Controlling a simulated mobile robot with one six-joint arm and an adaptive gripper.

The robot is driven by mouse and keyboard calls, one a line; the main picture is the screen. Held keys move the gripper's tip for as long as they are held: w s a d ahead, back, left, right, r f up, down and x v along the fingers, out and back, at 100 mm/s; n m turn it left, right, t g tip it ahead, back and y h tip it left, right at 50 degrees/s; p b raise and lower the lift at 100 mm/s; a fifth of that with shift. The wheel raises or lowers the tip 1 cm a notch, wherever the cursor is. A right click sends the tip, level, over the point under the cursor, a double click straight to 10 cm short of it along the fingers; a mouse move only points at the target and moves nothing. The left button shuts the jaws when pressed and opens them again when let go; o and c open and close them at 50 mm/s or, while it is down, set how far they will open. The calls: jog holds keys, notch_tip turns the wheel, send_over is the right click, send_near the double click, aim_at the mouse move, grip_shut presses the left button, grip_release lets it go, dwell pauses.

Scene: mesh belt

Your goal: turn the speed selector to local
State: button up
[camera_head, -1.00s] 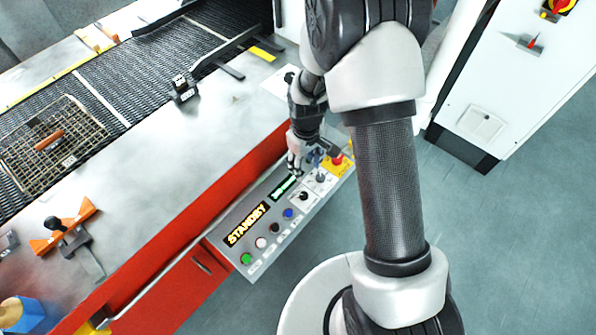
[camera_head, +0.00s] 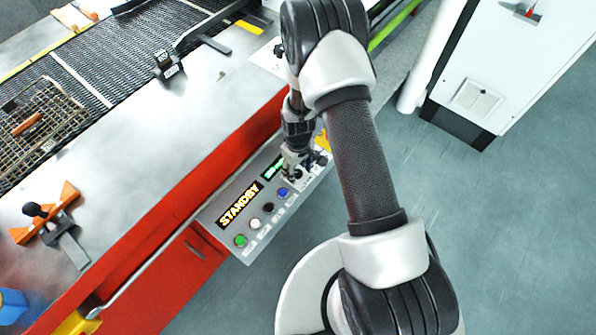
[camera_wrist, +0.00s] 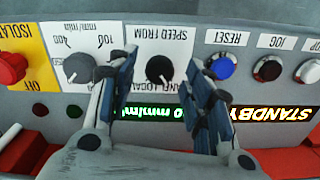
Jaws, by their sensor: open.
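The speed selector (camera_wrist: 160,70) is a small black knob on a white plate marked "SPEED FROM", with "LOCAL" partly hidden on its other side. The wrist view shows the panel upside down. My gripper (camera_wrist: 172,84) is open, with one finger to either side of the knob in that view. Neither finger is seen to touch the knob. In the head view my gripper (camera_head: 293,168) is over the control panel (camera_head: 207,225) and largely hides the selector there. The knob's exact setting is hard to read.
A speed dial (camera_wrist: 79,68) sits beside the left finger and a blue reset button (camera_wrist: 222,67) near the right one. A red isolator knob (camera_wrist: 12,68) is at the far left. An orange "STANDBY" display (camera_head: 240,204) is lit, and a green readout is partly hidden.

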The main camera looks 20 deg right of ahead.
jog(key=shift+f, duration=0.3)
jog(key=shift+c, duration=0.3)
jog(key=c, duration=1)
